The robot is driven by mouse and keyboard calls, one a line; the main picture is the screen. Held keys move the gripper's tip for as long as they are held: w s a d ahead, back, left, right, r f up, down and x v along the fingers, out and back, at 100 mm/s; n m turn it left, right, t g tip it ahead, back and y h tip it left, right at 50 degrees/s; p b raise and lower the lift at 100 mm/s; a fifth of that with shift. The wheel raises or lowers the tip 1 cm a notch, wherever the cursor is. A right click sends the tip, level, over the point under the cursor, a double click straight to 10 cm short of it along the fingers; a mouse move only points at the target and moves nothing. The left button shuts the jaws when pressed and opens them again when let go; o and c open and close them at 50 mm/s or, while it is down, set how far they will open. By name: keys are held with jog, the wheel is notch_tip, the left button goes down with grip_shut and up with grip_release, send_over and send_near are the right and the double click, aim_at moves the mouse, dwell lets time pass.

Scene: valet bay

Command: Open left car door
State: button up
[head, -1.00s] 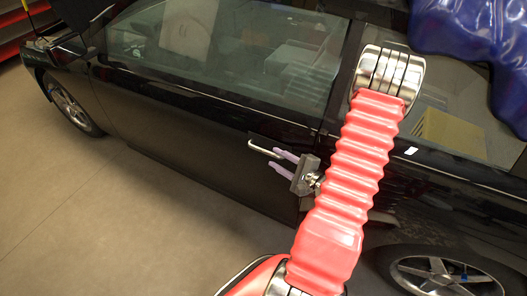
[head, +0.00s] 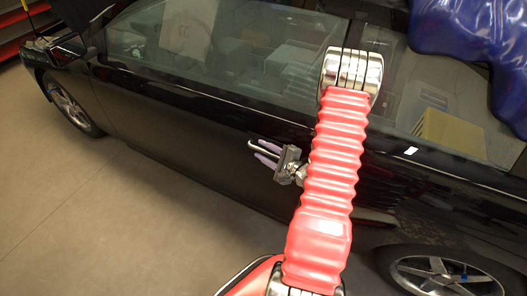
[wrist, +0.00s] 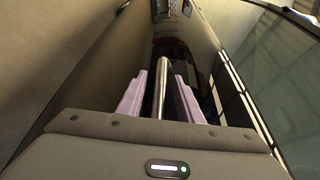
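The black car's left door (head: 170,130) appears shut, flush with the body. Its silver bar handle (head: 253,144) shows in the head view beside my gripper (head: 263,153). In the wrist view, the handle (wrist: 161,88) runs lengthwise between the two pale purple fingers of my gripper (wrist: 159,95). The fingers are apart, one on each side of the bar, with a narrow gap visible along it. Whether either finger touches the handle is not clear. The handle's near end is hidden behind the gripper body.
The car's rear wheel (head: 440,274) is at lower right and the front wheel (head: 72,105) at far left. A blue draped shape (head: 465,50) is at upper right. The floor (head: 110,220) beside the door is clear.

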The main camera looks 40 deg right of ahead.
grip_shut()
jog(key=shift+a, duration=0.1)
dwell(0.4)
jog(key=shift+s+a, duration=0.25)
jog(key=shift+a, duration=0.35)
jog(key=shift+f, duration=0.1)
